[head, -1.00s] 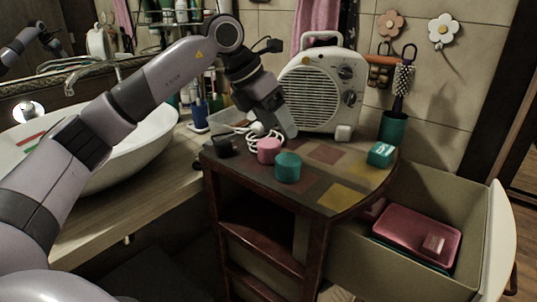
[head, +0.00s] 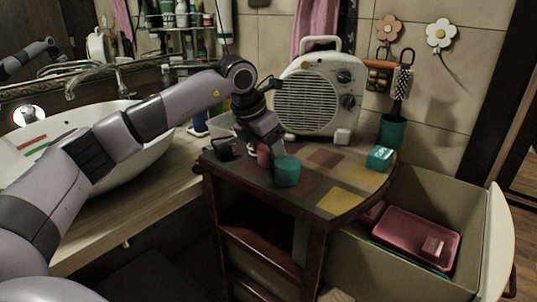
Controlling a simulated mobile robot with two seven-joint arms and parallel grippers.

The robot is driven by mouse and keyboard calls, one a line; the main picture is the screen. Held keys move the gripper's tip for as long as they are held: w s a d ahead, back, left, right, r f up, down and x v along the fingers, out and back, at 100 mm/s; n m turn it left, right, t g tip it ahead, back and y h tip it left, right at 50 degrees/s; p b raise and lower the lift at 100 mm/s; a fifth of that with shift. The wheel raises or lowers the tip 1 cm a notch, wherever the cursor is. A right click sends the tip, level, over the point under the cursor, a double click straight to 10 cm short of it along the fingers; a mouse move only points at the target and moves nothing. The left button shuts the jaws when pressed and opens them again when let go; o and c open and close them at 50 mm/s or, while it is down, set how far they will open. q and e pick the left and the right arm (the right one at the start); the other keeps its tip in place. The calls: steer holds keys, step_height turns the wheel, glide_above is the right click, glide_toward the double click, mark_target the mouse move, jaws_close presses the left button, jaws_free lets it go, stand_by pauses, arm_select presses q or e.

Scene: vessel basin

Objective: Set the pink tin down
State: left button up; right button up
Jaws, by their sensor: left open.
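The pink tin (head: 264,156) stands on the small wooden corner table (head: 342,200), just behind and left of a teal tin (head: 287,171). My left gripper (head: 273,150) is open and low over the table, right at the pink tin. Its fingers partly cover the tin, so I cannot tell whether they touch it or sit around it. My right gripper is not in view.
A white fan heater (head: 318,97) stands behind. A dark cup-like object (head: 223,149) is at the left, and a teal box (head: 380,157) at the right. An open drawer holds a pink tray (head: 403,227).

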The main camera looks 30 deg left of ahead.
arm_select(q)
steer(key=c, duration=0.8)
steer(key=shift+c, duration=0.3)
